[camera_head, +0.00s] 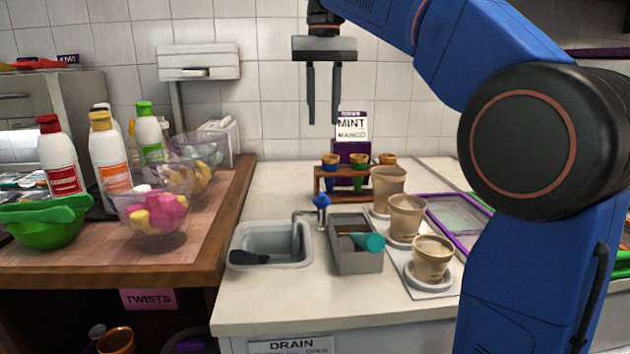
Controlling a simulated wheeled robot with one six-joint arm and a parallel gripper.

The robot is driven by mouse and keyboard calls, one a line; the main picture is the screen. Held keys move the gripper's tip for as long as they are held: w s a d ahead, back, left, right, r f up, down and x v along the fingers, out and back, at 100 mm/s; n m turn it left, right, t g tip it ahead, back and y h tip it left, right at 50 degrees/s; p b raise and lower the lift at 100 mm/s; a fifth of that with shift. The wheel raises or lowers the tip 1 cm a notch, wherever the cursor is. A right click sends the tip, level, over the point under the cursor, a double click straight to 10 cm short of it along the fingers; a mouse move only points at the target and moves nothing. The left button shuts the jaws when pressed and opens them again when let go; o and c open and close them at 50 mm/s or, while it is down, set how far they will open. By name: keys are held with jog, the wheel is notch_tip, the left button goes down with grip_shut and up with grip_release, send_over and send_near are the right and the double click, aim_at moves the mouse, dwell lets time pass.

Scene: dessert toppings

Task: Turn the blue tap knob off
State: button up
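The blue tap knob (322,200) sits on top of the small tap, at the back right corner of the sink. The grey tap spout (297,231) reaches over the small grey sink (236,238), which is set in the pale counter. I cannot tell whether water is running. My gripper (323,122) hangs high above the counter, pointing down. Its two dark fingers are apart with nothing between them. It is well above the knob and almost in line with it in the picture.
A grey bin (357,262) with a teal-tipped item stands right of the sink. Several beige cups (405,217) stand farther right. Bottles and bowls fill the wooden counter (205,235) at left.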

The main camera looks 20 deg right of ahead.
aim_at(322, 193)
notch_tip(322, 193, down, 17)
jog(key=shift+w+f, duration=0.15)
dwell(0.6)
grip_shut()
